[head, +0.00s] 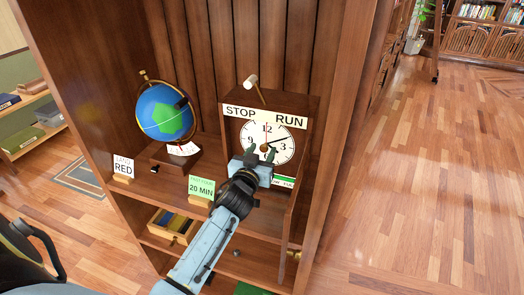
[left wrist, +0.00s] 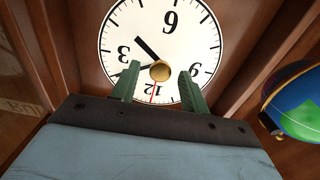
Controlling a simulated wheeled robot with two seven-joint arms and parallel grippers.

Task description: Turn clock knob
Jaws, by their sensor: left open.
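The clock (head: 283,133) has a white face in a wooden case under a STOP / RUN sign (head: 264,116). A round brass knob (head: 264,148) sits at the centre of the face, over black hands and a thin red hand. My left gripper (head: 258,157) is open in front of the lower face. In the left wrist view its two green fingers stand on either side of the knob (left wrist: 160,71), with gaps showing on both sides. I cannot tell how deep the fingertips reach. The face appears upside down there. My right gripper is out of view.
A white-tipped lever (head: 251,82) stands above the clock, leaning toward STOP. A globe (head: 166,112) stands left, beside a RED card (head: 123,168) and a 20 MIN card (head: 201,190). A small box (head: 173,226) sits on the lower shelf. Open floor lies right.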

